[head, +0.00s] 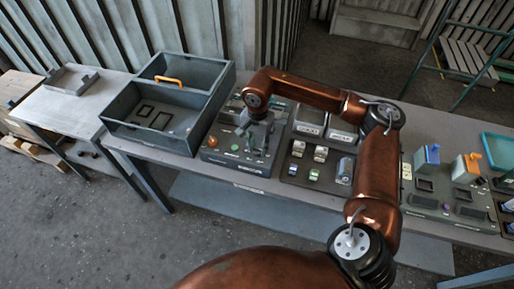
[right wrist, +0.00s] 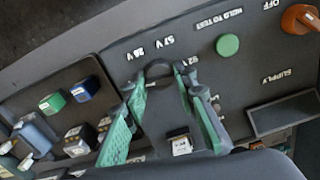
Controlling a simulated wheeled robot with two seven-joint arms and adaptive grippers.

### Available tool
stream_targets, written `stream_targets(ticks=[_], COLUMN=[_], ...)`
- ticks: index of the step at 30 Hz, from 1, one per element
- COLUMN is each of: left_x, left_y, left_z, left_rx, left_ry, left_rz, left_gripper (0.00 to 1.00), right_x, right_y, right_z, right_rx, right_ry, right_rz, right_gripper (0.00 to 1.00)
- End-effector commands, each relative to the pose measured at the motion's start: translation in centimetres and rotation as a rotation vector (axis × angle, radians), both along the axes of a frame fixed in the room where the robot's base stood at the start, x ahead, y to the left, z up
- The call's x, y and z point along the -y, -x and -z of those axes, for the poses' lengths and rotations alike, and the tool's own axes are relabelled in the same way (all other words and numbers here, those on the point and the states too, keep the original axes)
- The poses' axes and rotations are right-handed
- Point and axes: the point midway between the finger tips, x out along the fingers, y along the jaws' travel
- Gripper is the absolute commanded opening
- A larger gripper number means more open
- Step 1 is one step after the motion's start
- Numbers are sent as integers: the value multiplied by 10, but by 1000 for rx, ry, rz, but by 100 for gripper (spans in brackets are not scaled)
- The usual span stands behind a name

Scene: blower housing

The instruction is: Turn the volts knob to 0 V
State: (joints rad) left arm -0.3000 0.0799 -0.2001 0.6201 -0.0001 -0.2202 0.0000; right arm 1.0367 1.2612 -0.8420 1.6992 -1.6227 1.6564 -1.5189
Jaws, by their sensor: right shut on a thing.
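The volts knob (right wrist: 158,69) is a dark round knob on the grey panel in the right wrist view, beside labels that read roughly 28 V, 57 V and 92 V. My right gripper (right wrist: 160,78) has its green-padded fingers around it and is shut on it. In the head view my right gripper (head: 259,134) is over the right part of the test panel (head: 226,160) and hides the knob there. The knob's pointer and a 0 V mark cannot be made out. My left gripper is not in view.
The panel also has a green hold-to-test button (right wrist: 228,44) and an orange supply knob (right wrist: 300,18) marked OFF. A board of small components (head: 287,172) is to the right of the panel, and a grey open box (head: 190,145) with an orange handle stands to the left.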

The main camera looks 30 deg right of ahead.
Motion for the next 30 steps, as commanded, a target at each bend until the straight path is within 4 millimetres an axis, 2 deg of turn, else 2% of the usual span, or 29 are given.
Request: stream_targets(ticks=[10,25,26,30], left_x=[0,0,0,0], left_y=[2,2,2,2], left_z=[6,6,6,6], left_rx=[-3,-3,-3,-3], left_ry=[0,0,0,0], left_rz=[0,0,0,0], left_gripper=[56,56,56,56], right_x=[-1,-1,-1,-1], right_y=[0,0,0,0], right_z=[0,-1,-1,-1], right_rx=[2,1,1,1], right_ry=[-3,-2,-2,-2], right_rz=[-122,-138,-138,-138], right_gripper=[2,2,27,37])
